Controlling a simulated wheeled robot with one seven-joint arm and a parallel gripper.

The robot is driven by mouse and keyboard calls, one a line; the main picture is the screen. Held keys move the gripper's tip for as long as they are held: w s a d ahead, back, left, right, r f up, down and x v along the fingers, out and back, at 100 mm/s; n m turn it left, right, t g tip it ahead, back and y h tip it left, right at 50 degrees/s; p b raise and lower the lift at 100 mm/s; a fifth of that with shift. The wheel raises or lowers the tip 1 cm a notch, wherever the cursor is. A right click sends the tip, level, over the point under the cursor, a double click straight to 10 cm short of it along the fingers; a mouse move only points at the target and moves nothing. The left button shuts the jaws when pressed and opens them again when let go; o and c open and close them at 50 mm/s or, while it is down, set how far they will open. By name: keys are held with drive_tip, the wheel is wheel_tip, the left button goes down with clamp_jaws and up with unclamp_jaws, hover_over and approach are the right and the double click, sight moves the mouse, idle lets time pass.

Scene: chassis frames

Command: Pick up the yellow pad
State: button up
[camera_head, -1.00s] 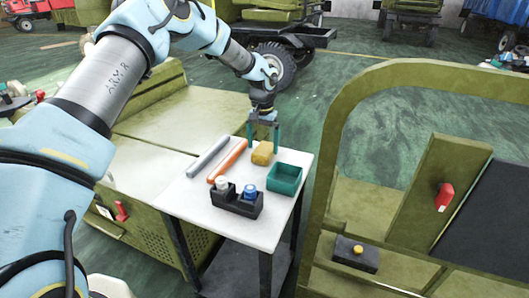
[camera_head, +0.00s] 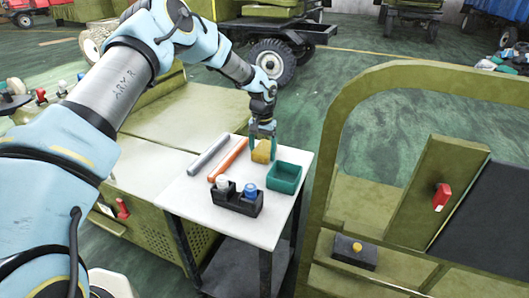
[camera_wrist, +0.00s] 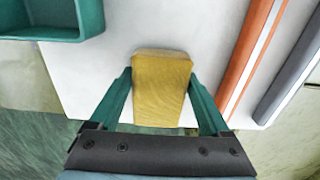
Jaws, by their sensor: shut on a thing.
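The yellow pad (camera_head: 262,151) is at the far end of the small white table (camera_head: 235,223). My gripper (camera_head: 262,146) reaches down over it from above, with its green fingers on the pad's sides. In the wrist view the pad (camera_wrist: 162,85) sits between the two fingers of my gripper (camera_wrist: 161,80), which are shut on it. I cannot tell whether the pad still touches the table top.
A green bin (camera_head: 284,178) stands right of the pad. An orange bar (camera_head: 228,160) and a grey bar (camera_head: 208,157) lie to the left. A black holder (camera_head: 238,199) with white and blue-capped bottles stands in front. An olive frame (camera_head: 345,120) rises right of the table.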

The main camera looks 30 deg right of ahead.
sight(263, 149)
drive_tip(key=c, duration=0.3)
drive_tip(key=shift+r, duration=0.1)
wheel_tip(263, 149, up, 10)
drive_tip(key=shift+f+b, duration=0.1)
drive_tip(key=shift+b, duration=0.9)
